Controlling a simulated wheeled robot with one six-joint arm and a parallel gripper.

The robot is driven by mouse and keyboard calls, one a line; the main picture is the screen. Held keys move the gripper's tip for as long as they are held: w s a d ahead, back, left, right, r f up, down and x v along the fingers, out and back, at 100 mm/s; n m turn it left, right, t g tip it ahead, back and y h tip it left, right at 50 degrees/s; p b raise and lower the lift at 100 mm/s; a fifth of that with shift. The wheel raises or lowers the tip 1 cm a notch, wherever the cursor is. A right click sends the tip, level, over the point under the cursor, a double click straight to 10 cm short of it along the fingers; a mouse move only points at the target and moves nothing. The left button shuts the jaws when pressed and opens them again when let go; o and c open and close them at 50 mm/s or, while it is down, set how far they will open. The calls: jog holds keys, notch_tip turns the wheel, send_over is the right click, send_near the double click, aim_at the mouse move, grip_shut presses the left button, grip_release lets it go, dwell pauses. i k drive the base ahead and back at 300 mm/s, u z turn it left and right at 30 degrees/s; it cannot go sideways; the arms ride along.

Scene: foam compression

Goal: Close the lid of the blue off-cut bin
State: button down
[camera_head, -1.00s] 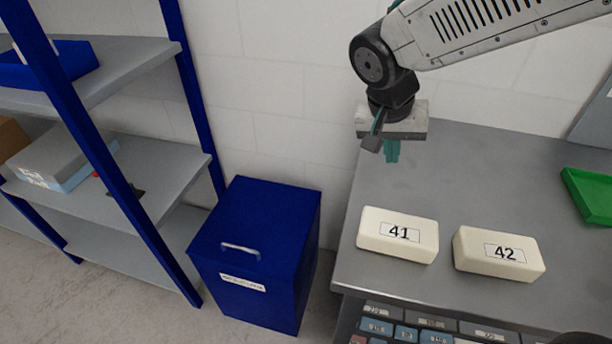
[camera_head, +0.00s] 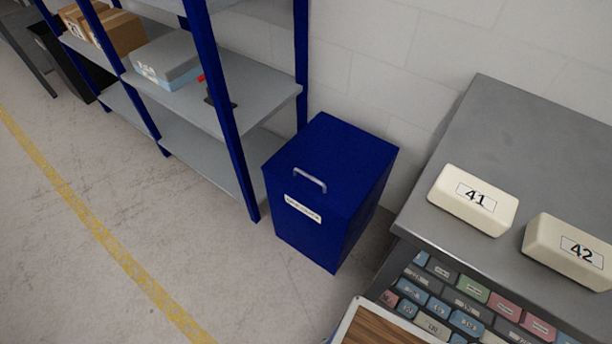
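The blue off-cut bin (camera_head: 315,236) stands on the floor between the shelf rack and the grey bench. Its lid (camera_head: 335,160) lies flat on top and looks shut, with a light metal handle (camera_head: 310,180) near the front edge. A white label (camera_head: 303,208) is on the front just under the lid. No gap shows between lid and bin. My gripper is outside the picture.
The grey bench (camera_head: 480,130) at right bears foam blocks 41 (camera_head: 473,200) and 42 (camera_head: 570,251). Many small labelled blocks lie below its top. A blue-posted shelf rack (camera_head: 222,120) stands left of the bin. The floor (camera_head: 190,235) in front is open, crossed by a yellow line (camera_head: 85,220).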

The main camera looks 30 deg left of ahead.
aim_at(334, 163)
jog(key=u, duration=1.15)
jog(key=i, duration=0.4)
jog(key=z, duration=0.2)
